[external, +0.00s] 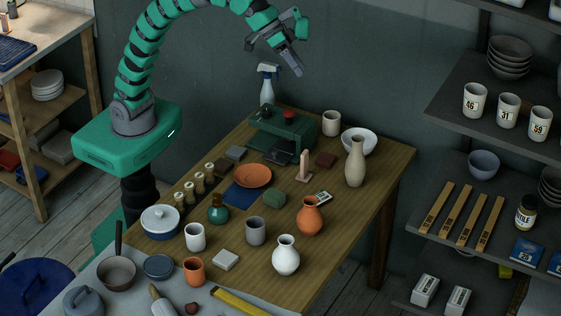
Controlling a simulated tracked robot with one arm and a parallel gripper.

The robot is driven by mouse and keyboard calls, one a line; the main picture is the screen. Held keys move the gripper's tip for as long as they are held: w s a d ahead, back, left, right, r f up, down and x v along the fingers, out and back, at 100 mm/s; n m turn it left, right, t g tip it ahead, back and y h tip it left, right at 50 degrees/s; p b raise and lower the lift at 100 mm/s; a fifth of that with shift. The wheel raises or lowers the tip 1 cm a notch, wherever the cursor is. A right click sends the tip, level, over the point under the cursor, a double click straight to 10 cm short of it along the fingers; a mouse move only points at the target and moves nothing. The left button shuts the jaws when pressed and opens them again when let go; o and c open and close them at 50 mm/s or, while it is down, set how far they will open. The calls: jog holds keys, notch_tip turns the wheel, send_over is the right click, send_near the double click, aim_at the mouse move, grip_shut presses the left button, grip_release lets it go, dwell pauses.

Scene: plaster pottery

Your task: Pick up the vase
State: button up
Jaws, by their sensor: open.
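Several vases stand upright on the wooden table. A tall beige vase (355,164) with a narrow neck is at the right. An orange vase (309,217) stands nearer the front, right of the middle. A white vase (286,258) is near the front edge. A small teal vase (217,212) is at the left. Which one the task means cannot be told from the picture. My gripper (295,62) is open and empty, high above the back of the table, apart from all the vases.
A spray bottle (267,88) and a green machine (283,132) stand at the back. Near the beige vase are a white bowl (359,141), a beige cup (331,123) and a small upright figure (304,167). Loaded shelves (478,125) flank the right. The table's right front is bare.

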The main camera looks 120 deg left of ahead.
jog(key=w+d+f+n+g+p, duration=0.1)
jog(key=w+f+n+g, duration=0.1)
jog(key=w+f, duration=0.45)
jog(key=n+g+p, duration=0.4)
jog(key=n+g, duration=0.2)
send_over(310, 209)
jog(key=s+a, duration=0.1)
notch_tip(310, 209, down, 26)
notch_tip(310, 209, down, 4)
jog(key=b, duration=0.3)
jog(key=shift+s+a+r, duration=0.1)
jog(key=shift+a+r, duration=0.05)
jog(key=shift+f, duration=2.4)
jog(key=shift+w+a+f+b, duration=0.1)
jog(key=shift+f+b, duration=0.1)
jog(key=shift+f, duration=1.15)
jog(key=shift+w+a+f+b, duration=0.1)
jog(key=shift+f+b, duration=0.1)
jog(key=shift+f, duration=1.15)
jog(key=c, duration=1.2)
jog(key=shift+r, duration=0.15)
